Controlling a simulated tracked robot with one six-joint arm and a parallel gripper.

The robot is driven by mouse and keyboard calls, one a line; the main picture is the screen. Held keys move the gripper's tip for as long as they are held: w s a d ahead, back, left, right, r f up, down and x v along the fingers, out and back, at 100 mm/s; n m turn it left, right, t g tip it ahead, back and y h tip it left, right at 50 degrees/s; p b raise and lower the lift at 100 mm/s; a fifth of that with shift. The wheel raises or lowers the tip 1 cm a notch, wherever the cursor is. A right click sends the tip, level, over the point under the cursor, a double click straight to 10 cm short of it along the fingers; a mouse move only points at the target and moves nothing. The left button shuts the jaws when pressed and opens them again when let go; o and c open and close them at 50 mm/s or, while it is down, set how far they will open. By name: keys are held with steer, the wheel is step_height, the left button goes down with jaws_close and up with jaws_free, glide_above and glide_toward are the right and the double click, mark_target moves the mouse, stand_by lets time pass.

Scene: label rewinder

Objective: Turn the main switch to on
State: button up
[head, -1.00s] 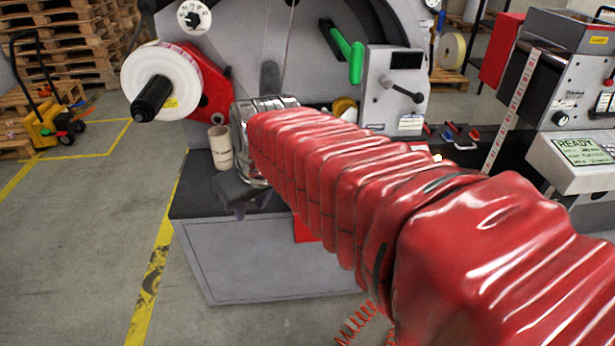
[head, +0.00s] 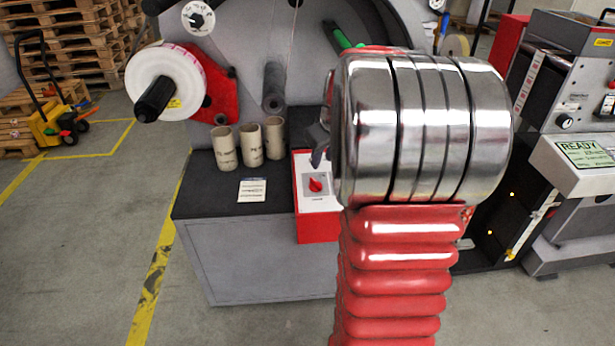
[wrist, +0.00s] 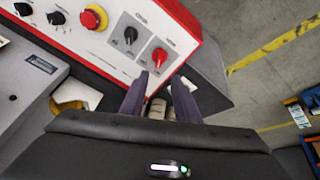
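The main switch looks to be the red rotary knob (head: 315,185) on a grey plate, on the white top of a red-sided control box (head: 318,225). In the wrist view the red knob (wrist: 160,57) lies just beyond my fingertips, roughly in line with the gap between them. Its exact angle is too small to read. My gripper (wrist: 159,80) is open, with two dark purple fingers apart and no object held in them. It seems apart from the knob. In the head view my silver wrist hides most of the gripper and the right part of the box.
In the wrist view a black knob (wrist: 130,36) and a red mushroom button on yellow (wrist: 93,18) sit beside the red knob. Several cardboard cores (head: 250,145) and a white label card (head: 252,190) stand or lie left of the box. A label roll (head: 180,80) overhangs behind.

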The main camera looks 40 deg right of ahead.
mark_target(316, 182)
steer(key=shift+f, duration=0.1)
stand_by(0.3)
steer(key=x, duration=1.3)
steer(key=shift+w+d+f, duration=0.15)
steer(key=shift+f, duration=0.15)
